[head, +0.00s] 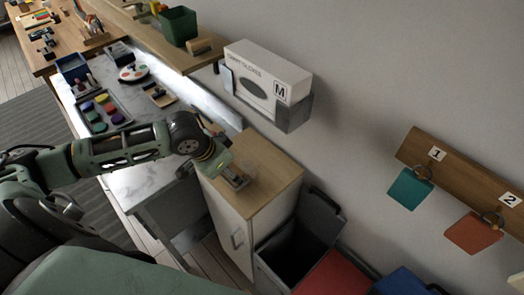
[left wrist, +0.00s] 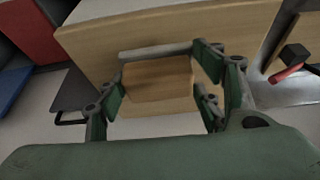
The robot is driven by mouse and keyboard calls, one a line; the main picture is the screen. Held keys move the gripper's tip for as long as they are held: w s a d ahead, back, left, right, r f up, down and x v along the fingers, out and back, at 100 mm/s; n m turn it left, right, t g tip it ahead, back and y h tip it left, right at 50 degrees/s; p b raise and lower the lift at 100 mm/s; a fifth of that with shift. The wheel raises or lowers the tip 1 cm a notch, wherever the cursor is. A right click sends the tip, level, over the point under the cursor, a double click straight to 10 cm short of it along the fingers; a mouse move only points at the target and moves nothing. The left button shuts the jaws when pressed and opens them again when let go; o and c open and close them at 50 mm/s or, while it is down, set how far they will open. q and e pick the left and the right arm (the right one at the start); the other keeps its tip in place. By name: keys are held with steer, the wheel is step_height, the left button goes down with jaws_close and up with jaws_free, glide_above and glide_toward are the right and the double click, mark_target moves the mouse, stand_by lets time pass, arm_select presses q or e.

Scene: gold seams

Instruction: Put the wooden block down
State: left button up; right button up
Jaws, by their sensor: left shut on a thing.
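My left gripper (head: 238,180) is over the wooden top (head: 272,178) of a small white cabinet (head: 228,215) in the head view. In the left wrist view, the left gripper (left wrist: 165,88) is shut on a wooden block (left wrist: 157,78), which sits between its green fingers. The block is mostly hidden by the gripper in the head view. I cannot tell whether the block touches the cabinet top. My right gripper is not in view.
A glove box (head: 268,72) in a wall holder is above the cabinet. A marble bench (head: 145,185) with a paint tray (head: 100,125) is on the left. A dark open bin (head: 290,250) stands beside the cabinet. The cabinet top has clear room right of the gripper.

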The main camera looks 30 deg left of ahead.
arm_select(q)
steer(key=w+d, duration=0.1)
steer(key=w, duration=0.1)
steer(key=w+d+p, duration=0.1)
steer(key=w, duration=0.2)
steer(key=w+d, duration=0.1)
steer(key=w, duration=0.1)
steer(key=shift+w+r+p, duration=0.15)
steer(key=shift+w+p, duration=0.1)
steer(key=shift+p, duration=0.15)
steer(key=shift+w+d, duration=0.15)
steer(key=shift+w, duration=0.4)
steer(key=shift+w+d+p, duration=0.25)
steer(key=shift+w, duration=0.35)
steer(key=shift+w+d+p, duration=0.2)
steer(key=shift+w+p, duration=0.05)
steer(key=shift+w, duration=0.3)
steer(key=shift+p+x, duration=0.3)
steer(key=shift+x, duration=0.65)
steer(key=shift+s+a, duration=0.1)
steer(key=shift+s, duration=0.05)
steer(key=o, duration=1.1)
steer(key=shift+o, duration=0.2)
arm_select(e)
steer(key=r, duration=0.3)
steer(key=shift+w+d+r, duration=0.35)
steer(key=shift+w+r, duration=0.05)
